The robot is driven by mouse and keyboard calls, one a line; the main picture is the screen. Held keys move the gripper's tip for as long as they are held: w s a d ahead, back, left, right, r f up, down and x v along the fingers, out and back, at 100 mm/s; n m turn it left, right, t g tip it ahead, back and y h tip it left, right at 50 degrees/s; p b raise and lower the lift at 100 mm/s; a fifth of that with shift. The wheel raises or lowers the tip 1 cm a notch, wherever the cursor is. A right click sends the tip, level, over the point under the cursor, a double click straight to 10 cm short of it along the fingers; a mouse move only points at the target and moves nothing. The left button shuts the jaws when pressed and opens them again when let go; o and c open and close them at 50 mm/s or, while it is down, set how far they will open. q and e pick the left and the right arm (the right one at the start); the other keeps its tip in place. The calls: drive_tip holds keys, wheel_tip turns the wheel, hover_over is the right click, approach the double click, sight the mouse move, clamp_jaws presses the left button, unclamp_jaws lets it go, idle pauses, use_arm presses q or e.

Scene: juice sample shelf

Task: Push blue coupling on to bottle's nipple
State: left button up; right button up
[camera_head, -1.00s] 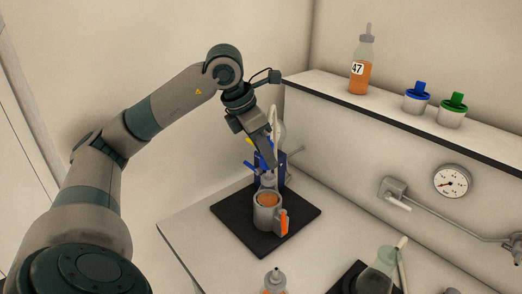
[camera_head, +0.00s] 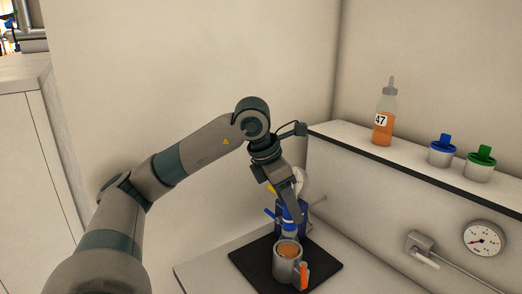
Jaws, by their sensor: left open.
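My left gripper (camera_head: 291,208) points down in front of the blue stand, with its jaws open. Blue parts show close around its fingertips; I cannot tell which is the coupling or whether it touches a nipple. Below the fingertips, a grey round holder (camera_head: 287,268) with orange contents stands on a black base plate (camera_head: 323,267). The nipple there is too small and covered to make out. Another bottle, labelled 47 (camera_head: 383,131), with orange liquid and a grey nipple top, stands upright on the shelf. My right gripper is not in view.
The white shelf (camera_head: 330,130) also carries a blue-topped cup (camera_head: 441,154) and a green-topped cup (camera_head: 480,168). A round gauge (camera_head: 484,239) and a pipe fitting (camera_head: 420,243) are on the panel below it. An orange piece (camera_head: 304,276) stands beside the grey holder.

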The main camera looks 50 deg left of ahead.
use_arm(q)
drive_tip(key=shift+s+d, duration=0.15)
drive_tip(key=shift+d, duration=0.15)
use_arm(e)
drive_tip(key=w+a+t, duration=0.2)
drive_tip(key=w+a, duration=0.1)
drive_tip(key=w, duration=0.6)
use_arm(q)
drive_tip(key=a+p+v, duration=0.1)
drive_tip(key=v, duration=1.6)
drive_tip(key=shift+r+p, duration=0.2)
drive_tip(key=shift+p, duration=0.1)
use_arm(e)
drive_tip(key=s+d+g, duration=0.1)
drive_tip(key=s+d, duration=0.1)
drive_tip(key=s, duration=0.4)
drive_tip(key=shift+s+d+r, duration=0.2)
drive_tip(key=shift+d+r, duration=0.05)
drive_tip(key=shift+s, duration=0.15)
